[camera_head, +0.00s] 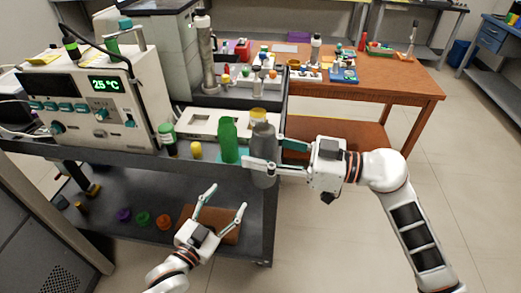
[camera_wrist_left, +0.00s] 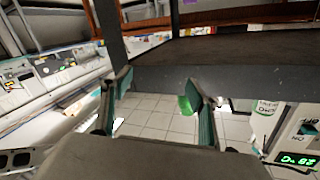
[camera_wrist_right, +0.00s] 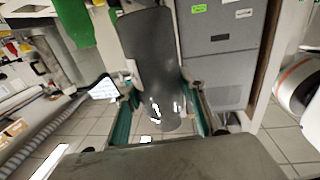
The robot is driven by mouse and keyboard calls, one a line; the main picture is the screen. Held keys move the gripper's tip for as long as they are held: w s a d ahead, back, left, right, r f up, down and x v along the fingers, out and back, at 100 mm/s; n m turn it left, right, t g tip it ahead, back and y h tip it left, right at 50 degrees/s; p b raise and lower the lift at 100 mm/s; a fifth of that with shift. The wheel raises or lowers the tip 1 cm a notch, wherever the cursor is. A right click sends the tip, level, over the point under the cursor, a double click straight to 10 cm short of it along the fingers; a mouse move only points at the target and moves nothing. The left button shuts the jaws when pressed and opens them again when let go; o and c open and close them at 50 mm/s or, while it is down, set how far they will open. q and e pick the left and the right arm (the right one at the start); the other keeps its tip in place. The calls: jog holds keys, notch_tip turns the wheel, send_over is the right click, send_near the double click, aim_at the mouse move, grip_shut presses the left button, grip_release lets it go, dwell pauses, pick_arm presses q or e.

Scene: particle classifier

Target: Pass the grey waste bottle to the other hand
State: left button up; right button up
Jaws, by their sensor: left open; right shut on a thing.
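The grey waste bottle (camera_head: 264,152) stands upright in the head view at the front edge of the dark bench, just right of a green bottle. My right gripper (camera_head: 268,158) comes in from the right and is shut on the grey bottle. In the right wrist view the grey bottle (camera_wrist_right: 150,65) lies between the two fingers (camera_wrist_right: 160,112). My left gripper (camera_head: 219,198) is open and empty, below and to the left of the bottle, in front of the bench. Its spread fingers also show in the left wrist view (camera_wrist_left: 155,98), with nothing held between them.
A green bottle (camera_head: 228,140) stands close beside the grey bottle. Coloured rings (camera_head: 143,219) lie on the lower shelf.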

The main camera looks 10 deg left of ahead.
pick_arm(q)
jog(key=s+a+f+n+g+y, duration=0.1)
jog(key=s+a+f+g, duration=0.1)
jog(key=s+f, duration=0.6)
jog(key=s+a+f+n+g+y, duration=0.2)
jog(key=s+a+f+g, duration=0.1)
jog(key=s+f, duration=0.5)
jog(key=shift+s+a+f+g, duration=0.15)
jog(key=shift+s+g, duration=0.35)
jog(key=shift+s, duration=0.3)
jog(key=shift+n, duration=0.3)
pick_arm(e)
jog(key=shift+r, duration=0.1)
